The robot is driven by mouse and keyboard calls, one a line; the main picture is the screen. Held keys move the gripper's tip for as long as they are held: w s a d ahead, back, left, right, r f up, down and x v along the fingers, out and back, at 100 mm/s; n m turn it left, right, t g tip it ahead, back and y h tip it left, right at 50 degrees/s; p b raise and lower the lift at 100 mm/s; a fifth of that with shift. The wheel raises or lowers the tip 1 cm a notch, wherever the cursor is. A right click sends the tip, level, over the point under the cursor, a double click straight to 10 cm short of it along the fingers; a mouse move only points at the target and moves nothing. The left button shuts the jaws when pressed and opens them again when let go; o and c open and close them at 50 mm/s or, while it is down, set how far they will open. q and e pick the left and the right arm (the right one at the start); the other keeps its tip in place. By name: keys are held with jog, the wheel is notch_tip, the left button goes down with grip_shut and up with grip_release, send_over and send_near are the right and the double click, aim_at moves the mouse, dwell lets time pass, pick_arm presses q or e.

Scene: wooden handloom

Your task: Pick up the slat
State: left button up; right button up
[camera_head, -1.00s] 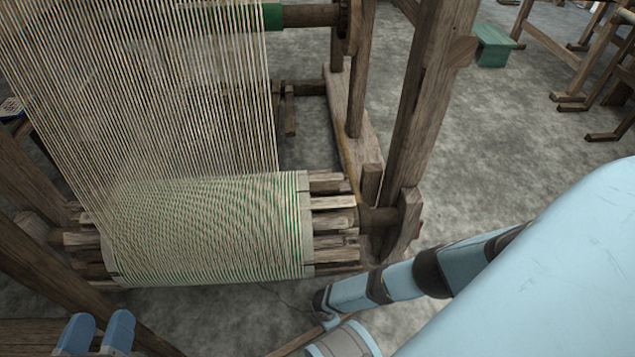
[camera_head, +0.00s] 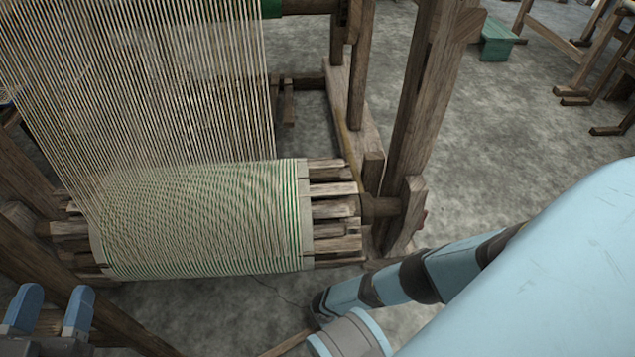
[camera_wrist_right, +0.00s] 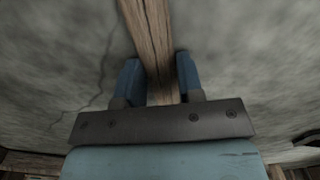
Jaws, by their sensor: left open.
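A long wooden slat (camera_wrist_right: 152,45) runs through the upper middle of the right wrist view, down to between the fingers of my right gripper (camera_wrist_right: 158,80). The fingers stand apart on either side of it; I cannot tell whether they touch it or stand above it. A thin wooden strip (camera_head: 287,342), probably the same slat, shows at the bottom of the head view beside my right arm, which hides my right gripper there. My left gripper (camera_head: 50,310) is open and empty at the lower left of the head view, near a dark loom beam.
The loom's slatted roller with striped cloth (camera_head: 205,225) fills the left middle of the head view. A wooden post (camera_head: 425,120) stands right of it. Grey floor (camera_head: 520,130) is clear between.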

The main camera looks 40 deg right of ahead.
jog(key=c, duration=0.4)
jog(key=shift+c, duration=0.2)
jog(key=shift+r, duration=0.2)
pick_arm(q)
jog(key=s+n+p, duration=0.1)
jog(key=p, duration=0.1)
jog(key=s+d+n+g+p, duration=0.1)
jog(key=n+p, duration=0.1)
jog(key=p, duration=0.1)
jog(key=s+d+n+y+p, duration=0.1)
jog(key=p, duration=0.1)
jog(key=shift+r+g+p, duration=0.3)
jog(key=shift+r, duration=0.1)
pick_arm(e)
notch_tip(320, 180, up, 10)
jog(key=shift+f, duration=0.2)
